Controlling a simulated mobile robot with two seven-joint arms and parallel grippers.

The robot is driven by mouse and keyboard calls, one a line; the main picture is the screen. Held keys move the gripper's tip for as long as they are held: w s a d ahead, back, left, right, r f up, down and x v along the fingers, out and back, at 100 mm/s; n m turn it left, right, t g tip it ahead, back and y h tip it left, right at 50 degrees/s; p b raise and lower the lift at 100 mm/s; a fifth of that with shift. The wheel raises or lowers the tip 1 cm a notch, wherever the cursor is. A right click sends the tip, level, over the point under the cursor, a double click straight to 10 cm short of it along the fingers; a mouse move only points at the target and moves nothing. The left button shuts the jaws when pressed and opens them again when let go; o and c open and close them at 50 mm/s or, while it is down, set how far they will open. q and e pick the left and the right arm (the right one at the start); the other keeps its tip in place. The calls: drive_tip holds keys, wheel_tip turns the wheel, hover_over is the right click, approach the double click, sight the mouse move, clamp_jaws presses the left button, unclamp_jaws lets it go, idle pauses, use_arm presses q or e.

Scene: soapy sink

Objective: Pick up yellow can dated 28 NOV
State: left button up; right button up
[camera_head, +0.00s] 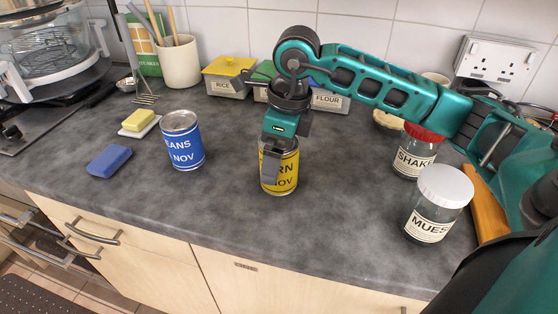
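The yellow can (285,172) stands upright on the grey worktop near its front edge. Its label shows "RN" and "NOV"; the rest, including the day number, is hidden behind my gripper. My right gripper (271,166) comes down over the can from above, with one finger in front of its left side. The other finger is hidden, so I cannot tell whether it is closed on the can. A blue can (183,143) with "ANS" and "NOV" in view stands upright to the left. My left gripper is not in view.
A white-lidded jar (436,205) and a red-lidded jar (416,152) stand to the right. A blue sponge (109,160) and a butter-like yellow block (138,120) lie left. Rice (228,78) and flour (329,101) containers stand behind. The worktop between the cans is clear.

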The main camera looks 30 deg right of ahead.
drive_tip(key=shift+f, duration=0.15)
drive_tip(key=shift+w, duration=0.1)
drive_tip(key=c, duration=1.3)
